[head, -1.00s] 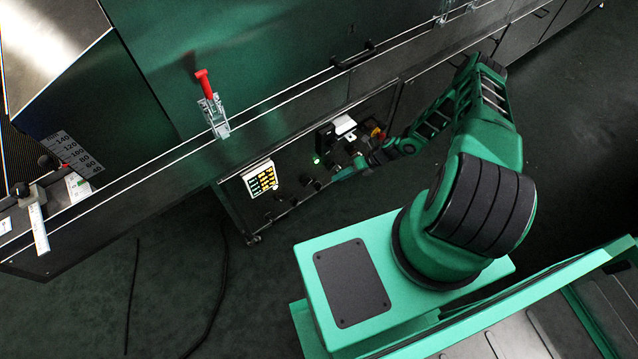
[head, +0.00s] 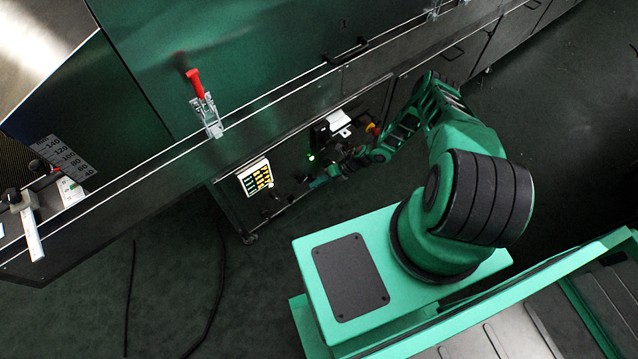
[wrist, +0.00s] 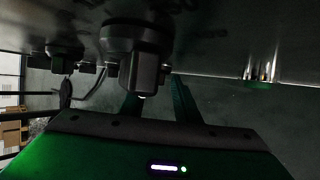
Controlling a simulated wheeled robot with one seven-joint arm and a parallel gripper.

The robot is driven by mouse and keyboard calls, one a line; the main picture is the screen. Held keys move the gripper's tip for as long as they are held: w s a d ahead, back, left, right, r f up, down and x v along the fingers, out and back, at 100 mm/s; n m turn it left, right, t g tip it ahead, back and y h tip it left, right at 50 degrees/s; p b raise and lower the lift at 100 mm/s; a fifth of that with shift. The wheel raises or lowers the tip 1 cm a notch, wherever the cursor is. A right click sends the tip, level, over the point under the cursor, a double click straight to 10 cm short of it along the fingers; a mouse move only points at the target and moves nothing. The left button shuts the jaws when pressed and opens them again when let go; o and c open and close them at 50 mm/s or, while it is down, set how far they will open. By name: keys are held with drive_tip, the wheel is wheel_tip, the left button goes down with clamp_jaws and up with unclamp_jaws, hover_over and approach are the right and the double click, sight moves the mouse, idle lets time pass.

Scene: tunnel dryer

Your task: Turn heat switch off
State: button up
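In the wrist view a dark rotary switch (wrist: 138,52) with a bar-shaped handle stands out from the panel, close to my gripper (wrist: 157,102). My gripper's two fingers are apart with a gap between them. The switch handle overlaps the left finger in the picture; I cannot tell whether they touch. A second dark switch (wrist: 64,56) sits further left. No label is readable, so I cannot tell which is the heat switch. In the head view my gripper (head: 318,181) is small and dark at the lower panel, right of the yellow-lit display (head: 256,178).
A lit green lamp (head: 311,157) and a yellow-red button (head: 373,129) sit on the panel near my arm. A red-handled clamp (head: 204,102) and a black door handle (head: 346,51) are above. Dark cables (head: 215,290) lie on the open floor at left.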

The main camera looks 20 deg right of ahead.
drive_tip(key=shift+c, duration=0.6)
clamp_jaws()
drive_tip(key=shift+a+r+t+h, duration=0.1)
drive_tip(key=shift+t+h, duration=0.2)
drive_tip(key=shift+h, duration=0.5)
drive_tip(key=shift+o, duration=0.6)
unclamp_jaws()
